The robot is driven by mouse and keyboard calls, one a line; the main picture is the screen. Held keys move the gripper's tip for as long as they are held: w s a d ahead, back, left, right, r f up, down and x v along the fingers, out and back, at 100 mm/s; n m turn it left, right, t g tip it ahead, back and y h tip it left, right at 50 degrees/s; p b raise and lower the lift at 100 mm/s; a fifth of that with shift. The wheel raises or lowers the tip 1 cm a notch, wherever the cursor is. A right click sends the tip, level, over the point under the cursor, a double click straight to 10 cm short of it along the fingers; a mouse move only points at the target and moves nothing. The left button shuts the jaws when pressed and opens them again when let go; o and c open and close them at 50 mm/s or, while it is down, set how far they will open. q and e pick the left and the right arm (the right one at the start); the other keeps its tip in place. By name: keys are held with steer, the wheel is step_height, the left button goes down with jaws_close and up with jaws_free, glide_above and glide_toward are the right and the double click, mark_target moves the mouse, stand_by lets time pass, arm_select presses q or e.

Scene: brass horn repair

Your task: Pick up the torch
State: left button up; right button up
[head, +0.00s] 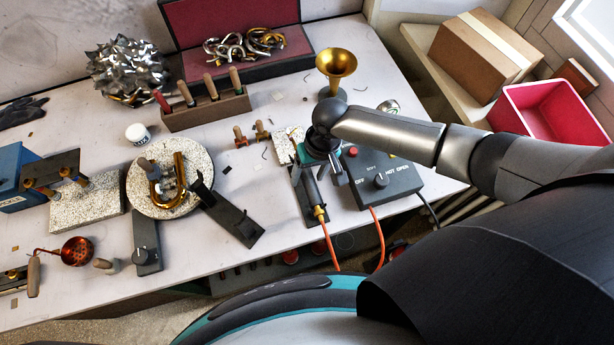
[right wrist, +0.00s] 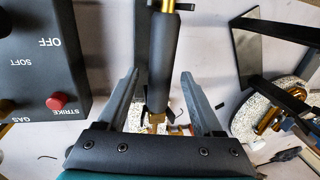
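The torch (head: 318,192) has a black handle with brass fittings and an orange hose at its near end. It lies on a dark narrow rest (head: 303,197) near the table's front edge. In the right wrist view the torch handle (right wrist: 162,62) runs down the middle. My right gripper (head: 327,170) is over the torch, and its grey fingers also show in the right wrist view (right wrist: 160,76). They are open, one on each side of the torch, with gaps visible. My gripper hides part of the torch in the head view. My left gripper is not in view.
A dark control box (head: 384,180) with a red button stands close right of the torch. Left are a black angled stand (head: 238,219) and a round speckled plate (head: 140,190) with a brass tube. A brass bell (head: 336,66) stands behind my right gripper.

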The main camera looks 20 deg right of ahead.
jaws_close()
stand_by(0.3)
steer(key=shift+r, duration=0.1)
